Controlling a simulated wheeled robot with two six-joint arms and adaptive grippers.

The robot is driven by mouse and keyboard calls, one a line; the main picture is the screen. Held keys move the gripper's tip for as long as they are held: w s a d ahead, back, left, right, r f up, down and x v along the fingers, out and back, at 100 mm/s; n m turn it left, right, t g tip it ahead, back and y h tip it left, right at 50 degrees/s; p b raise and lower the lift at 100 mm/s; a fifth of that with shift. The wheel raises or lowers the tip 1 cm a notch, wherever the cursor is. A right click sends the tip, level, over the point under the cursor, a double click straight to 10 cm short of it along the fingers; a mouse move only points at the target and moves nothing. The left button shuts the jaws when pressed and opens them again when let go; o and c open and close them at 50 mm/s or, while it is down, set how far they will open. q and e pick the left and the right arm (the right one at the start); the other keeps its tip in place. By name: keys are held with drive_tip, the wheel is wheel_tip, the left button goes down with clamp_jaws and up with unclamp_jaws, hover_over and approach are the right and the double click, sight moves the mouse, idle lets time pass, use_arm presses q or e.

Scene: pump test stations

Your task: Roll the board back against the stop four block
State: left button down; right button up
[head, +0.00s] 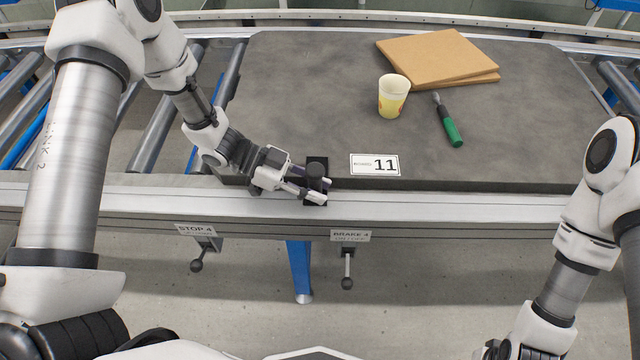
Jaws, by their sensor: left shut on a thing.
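The board (300,80) is a large dark grey slab lying flat on the roller conveyor, with a white label "11" (375,165) near its front edge. My left gripper (317,190) is at the board's front edge, left of the label, shut on a black handle (316,168) there. The "STOP 4" sign (195,229) is on the front rail to the left, with a dark lever (197,264) below it. I cannot make out the stop four block; my left arm covers part of the board's left end. My right arm comes in at the lower right, its fingers out of view.
On the board stand a yellow and white cup (393,96), a green-handled tool (449,124) and stacked brown cardboard sheets (437,58). A "BRAKE 4" sign (350,236) with a lever (347,270) hangs on the front rail. Bare rollers (158,115) show left of the board.

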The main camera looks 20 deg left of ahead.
use_arm(q)
drive_tip(key=shift+s+a+p, duration=0.5)
drive_tip(key=shift+a+p, duration=0.8)
drive_tip(key=shift+a, duration=0.45)
drive_tip(key=shift+s+a+p, duration=0.45)
drive_tip(key=shift+a+p, duration=0.9)
drive_tip(key=shift+a, duration=0.45)
drive_tip(key=shift+s+a+p, duration=0.5)
drive_tip(key=shift+a+p, duration=0.8)
drive_tip(key=shift+a, duration=0.65)
drive_tip(key=shift+a, duration=0.1)
drive_tip(key=c, duration=1.1)
unclamp_jaws()
drive_tip(key=shift+s+a, duration=0.1)
drive_tip(key=shift+o, duration=1.4)
drive_tip(key=shift+s+a, duration=0.1)
drive_tip(key=shift+a, duration=0.2)
